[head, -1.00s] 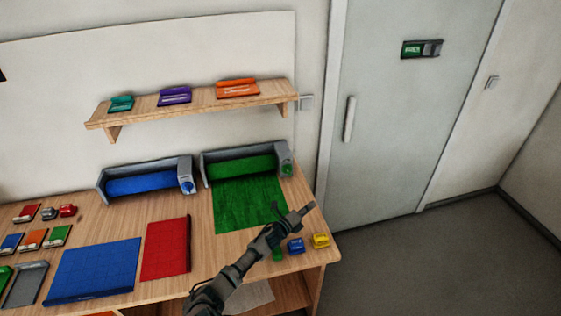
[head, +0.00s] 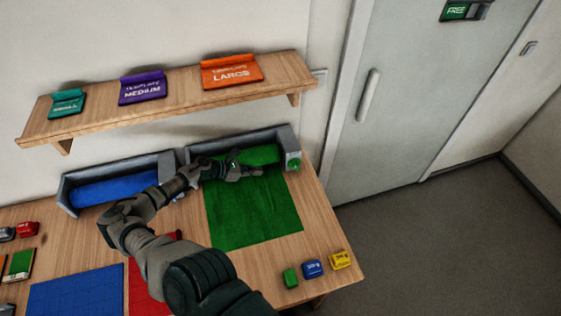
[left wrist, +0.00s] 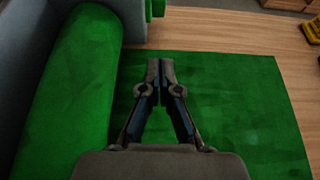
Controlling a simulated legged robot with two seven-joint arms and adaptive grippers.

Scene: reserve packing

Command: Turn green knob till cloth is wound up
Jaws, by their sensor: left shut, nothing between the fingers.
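The green knob (head: 294,164) is on the right end of the grey holder (head: 286,139) with the green roll (head: 262,154). The green cloth (head: 255,215) lies unrolled from it, flat on the table towards the front. My left gripper (head: 260,172) is above the cloth's back part, close to the roll and left of the knob. In the left wrist view its fingertips (left wrist: 160,64) are together and empty over the cloth (left wrist: 240,100). The roll (left wrist: 70,90) is at the left there, and part of the knob (left wrist: 157,8) shows at the top edge. My right gripper is not in view.
A blue roll (head: 115,190) in its holder stands to the left. Green (head: 290,278), blue (head: 312,268) and yellow (head: 340,260) small items stand at the table's front right. A shelf (head: 170,100) with teal, purple and orange pieces hangs above.

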